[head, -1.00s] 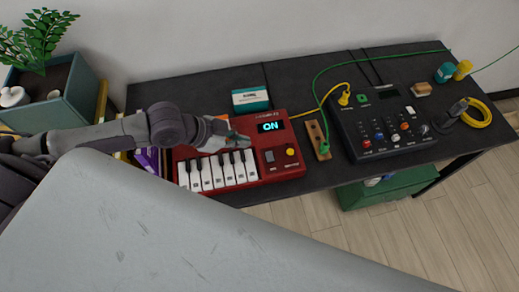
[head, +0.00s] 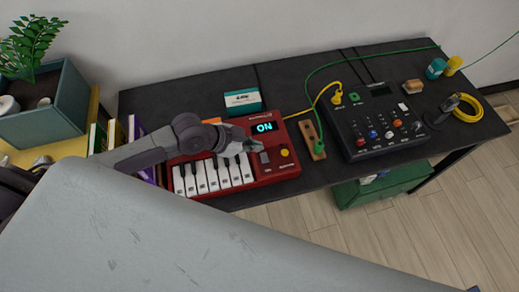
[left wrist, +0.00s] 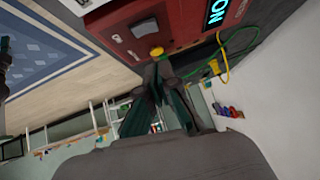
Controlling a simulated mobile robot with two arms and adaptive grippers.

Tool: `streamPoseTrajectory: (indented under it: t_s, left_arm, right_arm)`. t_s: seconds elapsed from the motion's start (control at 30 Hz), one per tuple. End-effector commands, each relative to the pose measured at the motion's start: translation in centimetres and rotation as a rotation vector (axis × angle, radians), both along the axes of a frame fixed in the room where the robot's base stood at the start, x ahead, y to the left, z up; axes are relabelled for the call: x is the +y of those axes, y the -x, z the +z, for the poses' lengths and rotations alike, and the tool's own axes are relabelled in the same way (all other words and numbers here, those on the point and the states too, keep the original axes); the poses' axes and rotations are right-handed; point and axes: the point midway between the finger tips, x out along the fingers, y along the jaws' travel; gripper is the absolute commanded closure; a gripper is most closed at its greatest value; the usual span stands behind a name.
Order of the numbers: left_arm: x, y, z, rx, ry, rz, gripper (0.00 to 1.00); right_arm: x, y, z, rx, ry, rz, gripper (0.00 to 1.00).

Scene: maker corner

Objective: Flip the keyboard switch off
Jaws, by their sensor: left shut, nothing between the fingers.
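The red keyboard (head: 285,172) sits on the dark table, with white and black keys at its left. Its display (head: 264,128) reads ON in cyan. A grey rocker switch (head: 264,157) is on its right panel beside a yellow knob (head: 284,153). In the left wrist view the keyboard (left wrist: 190,20) is at the top, with the yellow knob (left wrist: 156,51) just beyond the fingertips. My left gripper (head: 254,147) is shut and empty, its tips just above and left of the switch; I cannot tell if they touch. It also shows in the left wrist view (left wrist: 162,75). My right gripper is not in view.
A black mixer (head: 376,125) with knobs and cables stands to the right. A wooden block (head: 308,135) with a green plug lies between. A teal-and-white box (head: 243,101) is behind the keyboard. Books and a planter (head: 45,105) stand left. A large grey surface fills the foreground.

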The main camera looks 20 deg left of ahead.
Motion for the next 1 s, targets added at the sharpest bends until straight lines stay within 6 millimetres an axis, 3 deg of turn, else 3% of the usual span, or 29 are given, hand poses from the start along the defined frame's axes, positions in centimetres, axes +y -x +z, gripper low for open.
streamPoseTrajectory:
  t_s: [0.1,0.4,1.0]
  left_arm:
    - [-1.5,-1.2,-1.5,0.001,0.004,0.001,1.00]
    - [-1.1,-1.5,-5.3,0.001,0.000,0.001,1.00]
    - [-0.9,-1.7,-6.2,-0.001,0.000,-0.001,1.00]
  right_arm:
    - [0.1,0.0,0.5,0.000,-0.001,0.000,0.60]
    - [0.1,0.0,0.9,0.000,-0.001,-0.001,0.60]
    - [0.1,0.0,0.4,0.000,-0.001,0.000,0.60]
